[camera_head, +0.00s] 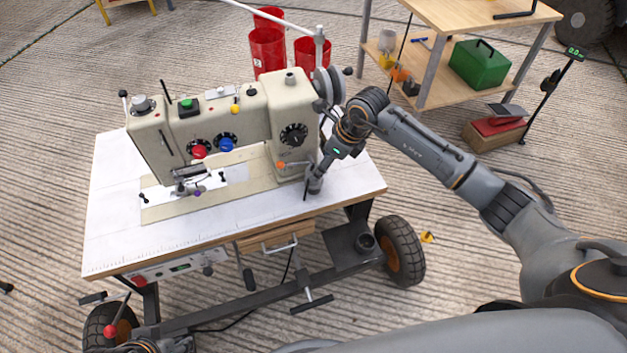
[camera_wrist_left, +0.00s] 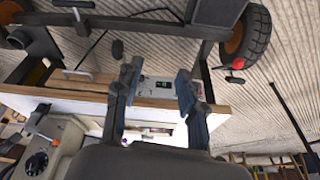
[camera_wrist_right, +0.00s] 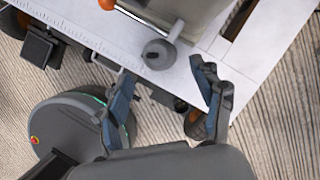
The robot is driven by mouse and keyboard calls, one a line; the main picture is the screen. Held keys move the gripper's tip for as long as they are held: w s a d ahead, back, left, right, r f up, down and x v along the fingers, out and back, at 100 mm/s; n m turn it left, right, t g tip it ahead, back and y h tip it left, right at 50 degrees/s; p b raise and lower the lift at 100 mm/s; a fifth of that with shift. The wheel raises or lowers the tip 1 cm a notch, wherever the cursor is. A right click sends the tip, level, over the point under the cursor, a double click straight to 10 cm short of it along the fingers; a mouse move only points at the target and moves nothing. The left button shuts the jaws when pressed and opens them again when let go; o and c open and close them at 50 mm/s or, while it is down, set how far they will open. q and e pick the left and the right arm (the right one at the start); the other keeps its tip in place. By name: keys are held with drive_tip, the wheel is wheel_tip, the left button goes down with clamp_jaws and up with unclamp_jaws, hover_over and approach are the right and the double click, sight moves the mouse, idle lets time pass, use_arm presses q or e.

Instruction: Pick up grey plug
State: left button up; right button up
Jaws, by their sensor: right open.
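A grey piece with a round head and short stem, likely the grey plug (camera_wrist_right: 159,53), shows at the white tabletop's edge in the right wrist view. My right gripper (camera_wrist_right: 162,82) is open, with its fingers on either side of and short of this piece. I cannot tell whether they touch it. In the head view the right gripper (camera_head: 314,184) is at the right end of the sewing machine (camera_head: 235,130), and the plug is not clearly distinguishable there. My left gripper (camera_wrist_left: 158,82) is open and empty before the table's front edge.
The machine stands on a wheeled table (camera_head: 110,220) with a dark frame and tyre (camera_head: 404,250). A control panel (camera_head: 180,268) is on its front. Red bins (camera_head: 267,48) stand behind, and a wooden shelf (camera_head: 470,18) holds a green box (camera_head: 479,65).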

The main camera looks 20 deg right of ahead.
drive_tip(key=x, duration=0.2)
drive_tip(key=shift+w+a+f+b, duration=0.15)
drive_tip(key=shift+a+f+b, duration=0.1)
drive_tip(key=shift+b, duration=0.15)
drive_tip(key=shift+b+x, duration=0.35)
drive_tip(key=shift+x, duration=0.9)
drive_tip(key=shift+w+f, duration=0.1)
drive_tip(key=shift+w, duration=0.05)
use_arm(q)
drive_tip(key=w+t, duration=0.1)
drive_tip(key=w+d+t, duration=0.1)
drive_tip(key=w, duration=0.1)
drive_tip(key=w+r+t, duration=0.1)
drive_tip(key=w, duration=0.1)
drive_tip(key=shift+w+d+h, duration=0.25)
drive_tip(key=shift+d+h, duration=0.1)
drive_tip(key=shift+h, duration=0.05)
use_arm(e)
drive_tip(key=c, duration=1.3)
use_arm(q)
drive_tip(key=shift+s, duration=0.1)
